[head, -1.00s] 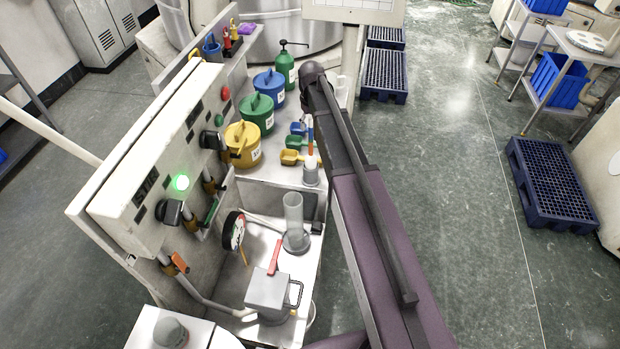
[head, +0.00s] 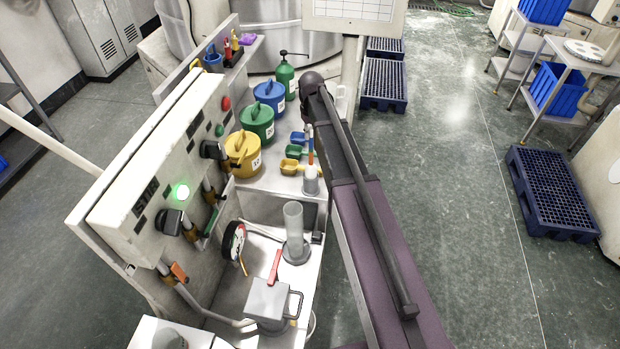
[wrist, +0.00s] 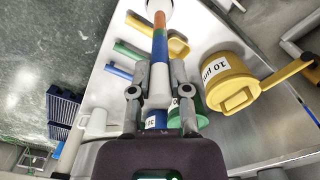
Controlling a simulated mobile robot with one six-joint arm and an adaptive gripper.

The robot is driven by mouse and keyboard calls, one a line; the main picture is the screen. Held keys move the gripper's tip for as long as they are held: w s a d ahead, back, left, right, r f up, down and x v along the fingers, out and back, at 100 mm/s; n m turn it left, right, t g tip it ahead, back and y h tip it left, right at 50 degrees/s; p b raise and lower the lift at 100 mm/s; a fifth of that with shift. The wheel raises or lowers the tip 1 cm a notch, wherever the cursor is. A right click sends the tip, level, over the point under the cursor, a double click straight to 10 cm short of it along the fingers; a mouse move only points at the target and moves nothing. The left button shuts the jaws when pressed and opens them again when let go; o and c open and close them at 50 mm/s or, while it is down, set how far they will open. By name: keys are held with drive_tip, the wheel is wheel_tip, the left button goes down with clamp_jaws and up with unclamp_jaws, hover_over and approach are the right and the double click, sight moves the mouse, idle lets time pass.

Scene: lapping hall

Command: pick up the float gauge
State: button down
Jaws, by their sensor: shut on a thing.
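The float gauge (wrist: 160,48) is a slim stick with orange, blue and white bands. In the wrist view it runs up from between my fingers toward a pale round holder (wrist: 160,6) at the top edge. My gripper (wrist: 160,92) is shut on its white part, one finger on each side. In the head view, the orange band of the gauge (head: 310,157) shows just above the grey holder (head: 311,182). I cannot tell whether its lower end is still inside. My fingers are hidden by my arm there.
Yellow (head: 242,153), green (head: 257,122) and blue (head: 269,97) lidded pots stand left of the gauge. Small scoops (head: 292,167) lie close to it. A clear cylinder (head: 293,222) and a lidded metal box (head: 267,303) stand nearer. Open floor (head: 450,200) lies to the right.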

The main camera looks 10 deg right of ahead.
drive_tip(key=shift+r, duration=0.2)
wheel_tip(320, 180, up, 18)
drive_tip(key=p, duration=1.8)
drive_tip(key=shift+f, duration=0.25)
